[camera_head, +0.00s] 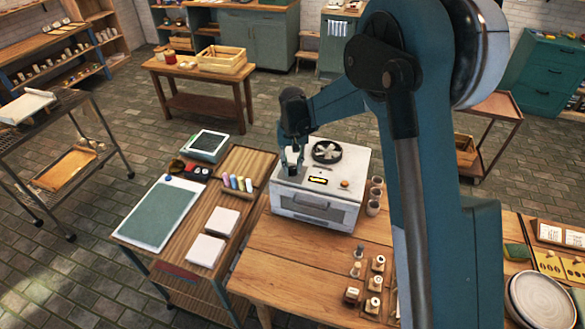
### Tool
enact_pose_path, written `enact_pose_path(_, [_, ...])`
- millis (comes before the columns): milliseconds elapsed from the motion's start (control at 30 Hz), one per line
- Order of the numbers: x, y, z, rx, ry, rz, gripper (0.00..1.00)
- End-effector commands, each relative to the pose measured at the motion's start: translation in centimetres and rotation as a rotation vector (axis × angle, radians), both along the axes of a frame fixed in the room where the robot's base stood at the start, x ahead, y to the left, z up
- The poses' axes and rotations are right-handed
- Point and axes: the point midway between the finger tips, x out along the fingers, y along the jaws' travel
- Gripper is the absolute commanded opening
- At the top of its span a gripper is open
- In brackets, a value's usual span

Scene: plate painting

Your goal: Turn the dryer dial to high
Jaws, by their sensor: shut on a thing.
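The dryer (312,208) is a white box on the wooden table, with a glass-fronted door, a dark round fan on its top, a small lit yellow display and a small orange button. My gripper (292,168) points down over the top left of the dryer. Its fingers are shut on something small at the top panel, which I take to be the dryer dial. The fingers hide the dial, so its setting cannot be read.
Left of the dryer are a wooden tray (240,168) with coloured sticks, white tiles (221,222) and a green mat (160,214). Several cups (373,207) stand close on the right. My arm covers the right middle.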

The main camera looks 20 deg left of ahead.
Motion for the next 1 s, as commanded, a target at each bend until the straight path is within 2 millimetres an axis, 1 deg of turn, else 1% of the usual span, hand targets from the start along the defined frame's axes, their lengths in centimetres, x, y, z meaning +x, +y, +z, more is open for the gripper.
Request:
enact_pose_path(67, [0.0, 0.0, 0.1, 0.000, -0.001, 0.000, 0.09])
enact_pose_path(100, [0.1, 0.0, 0.1, 0.000, -0.001, 0.000, 0.23])
enact_pose_path(200, [0.0, 0.0, 0.1, 0.000, -0.001, 0.000, 0.36])
enact_pose_path(533, [0.0, 0.0, 0.1, 0.000, -0.001, -0.001, 0.36])
enact_pose_path(667, [0.0, 0.0, 0.4, 0.000, -0.001, -0.001, 0.36])
enact_pose_path(867, [0.0, 0.0, 1.9, 0.000, -0.001, -0.001, 0.36])
enact_pose_path(1000, [0.0, 0.0, 3.7, 0.000, -0.001, -0.001, 0.36])
